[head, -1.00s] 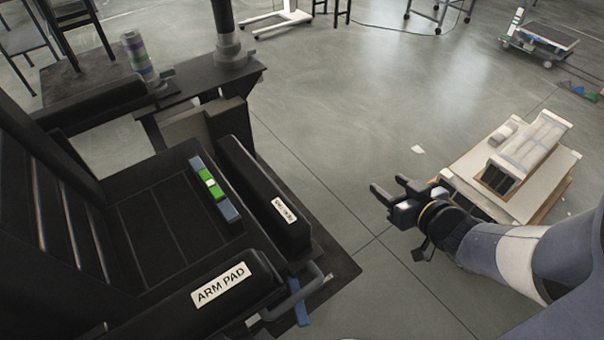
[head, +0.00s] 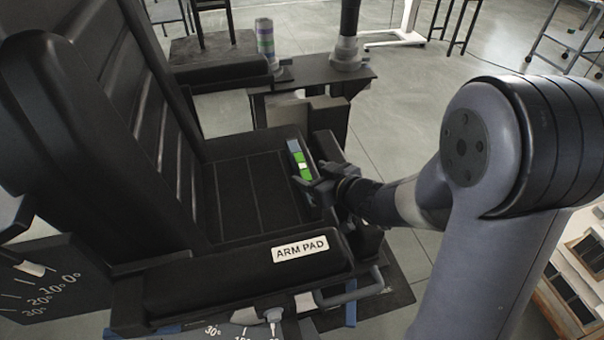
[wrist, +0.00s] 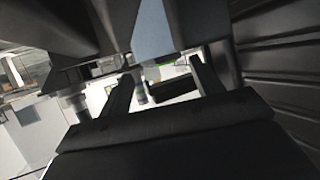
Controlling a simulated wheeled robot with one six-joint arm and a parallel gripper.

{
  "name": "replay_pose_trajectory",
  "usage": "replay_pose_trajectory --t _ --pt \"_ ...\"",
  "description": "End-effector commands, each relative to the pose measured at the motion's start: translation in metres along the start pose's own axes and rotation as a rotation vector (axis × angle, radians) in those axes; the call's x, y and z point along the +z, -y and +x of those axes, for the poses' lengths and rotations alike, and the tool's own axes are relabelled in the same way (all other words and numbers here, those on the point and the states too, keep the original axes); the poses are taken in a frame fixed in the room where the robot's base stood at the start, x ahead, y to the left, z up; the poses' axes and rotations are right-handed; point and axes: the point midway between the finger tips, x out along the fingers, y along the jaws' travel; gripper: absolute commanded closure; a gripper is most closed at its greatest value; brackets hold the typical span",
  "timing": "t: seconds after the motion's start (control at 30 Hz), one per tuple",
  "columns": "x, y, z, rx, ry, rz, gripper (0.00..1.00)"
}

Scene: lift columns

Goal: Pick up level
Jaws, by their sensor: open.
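The level (head: 299,158) is a narrow bar with blue-grey ends and a bright green middle with a pale vial. My gripper (head: 313,180) is open at the level's near end and hides that end in the head view. In the wrist view, a blue-grey piece (wrist: 152,30), which looks like the level's end, shows between the dark fingers. I cannot tell whether the fingers touch it.
The chair has a tall black backrest (head: 80,110) at left and an armrest (head: 235,268) labelled ARM PAD in front. A striped cylinder (head: 265,40) stands behind. Open floor (head: 400,110) lies beyond the chair.

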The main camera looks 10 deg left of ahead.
Motion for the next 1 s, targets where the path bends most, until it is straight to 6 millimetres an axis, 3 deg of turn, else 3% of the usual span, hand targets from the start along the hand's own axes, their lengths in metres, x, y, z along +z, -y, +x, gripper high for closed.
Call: replay_pose_trajectory --t 0.2,0.5,1.0 --pt "0.0 -0.002 0.028 0.0 0.0 -0.001 0.38" --pt "-0.001 -0.002 0.032 0.003 0.0 -0.001 0.39" --pt "0.0 -0.002 0.031 0.003 0.001 -0.001 0.8"
